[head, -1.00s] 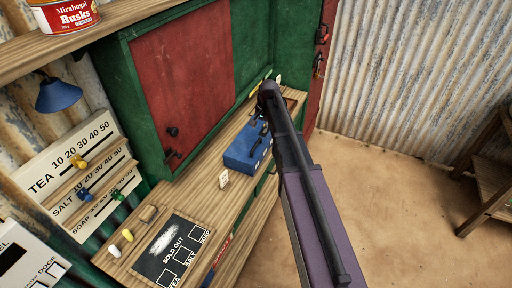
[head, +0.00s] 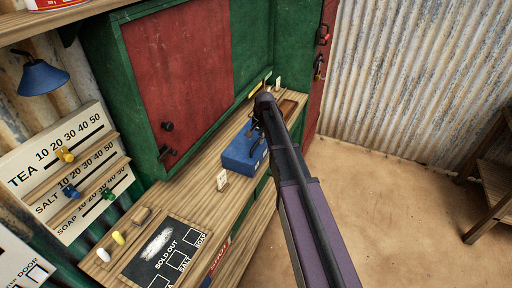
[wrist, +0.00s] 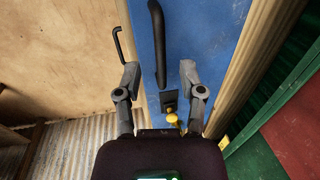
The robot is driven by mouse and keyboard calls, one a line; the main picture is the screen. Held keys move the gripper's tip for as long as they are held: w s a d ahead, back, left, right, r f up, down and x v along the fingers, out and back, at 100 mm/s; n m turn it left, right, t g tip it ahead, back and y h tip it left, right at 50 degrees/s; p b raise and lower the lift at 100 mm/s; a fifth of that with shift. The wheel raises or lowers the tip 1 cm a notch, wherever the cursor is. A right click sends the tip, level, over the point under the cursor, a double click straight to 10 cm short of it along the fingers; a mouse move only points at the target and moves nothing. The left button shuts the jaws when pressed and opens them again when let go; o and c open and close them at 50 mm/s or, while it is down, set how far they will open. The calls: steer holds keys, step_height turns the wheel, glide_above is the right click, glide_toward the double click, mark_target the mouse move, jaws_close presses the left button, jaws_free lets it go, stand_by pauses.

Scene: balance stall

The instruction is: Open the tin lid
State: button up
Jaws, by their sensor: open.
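The blue tin (head: 238,160) sits on the wooden counter in the head view, partly hidden by my arm. In the wrist view its blue surface (wrist: 205,30) fills the middle, with a curved black handle (wrist: 158,45). Below the handle are a small dark plate (wrist: 168,101) and a yellow knob (wrist: 174,119). My gripper (wrist: 160,70) is open, its fingers apart on either side of the handle and plate in that view. I cannot tell whether it touches the tin. In the head view my gripper (head: 256,135) is over the tin, partly hidden by my arm.
A thin black hook (wrist: 121,42) shows left of the tin. Bare floor (head: 375,200) lies to the right.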

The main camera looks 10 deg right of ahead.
steer(key=shift+w+a+f+b, duration=0.1)
steer(key=shift+f+b, duration=0.5)
steer(key=shift+f, duration=0.15)
steer(key=shift+w+a+f+b, duration=0.1)
steer(key=shift+f+b, duration=0.45)
steer(key=shift+f, duration=0.15)
jaws_close()
steer(key=shift+s+d, duration=0.1)
steer(key=shift+d, duration=0.05)
